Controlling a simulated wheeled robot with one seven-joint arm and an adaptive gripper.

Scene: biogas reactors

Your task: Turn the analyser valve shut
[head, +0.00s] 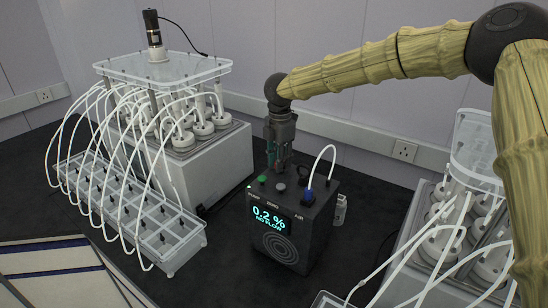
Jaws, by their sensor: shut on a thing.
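My gripper (279,164) points down at the back of the analyser's top, behind the buttons. It is shut on the analyser valve, which is mostly hidden between the fingers, so its angle cannot be read.
A reactor unit (212,160) with several bottles and white tubes stands at the left, with a clear tray of cells (178,252) before it. Another reactor unit (437,190) is at the right. A small bottle (341,210) stands beside the analyser.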

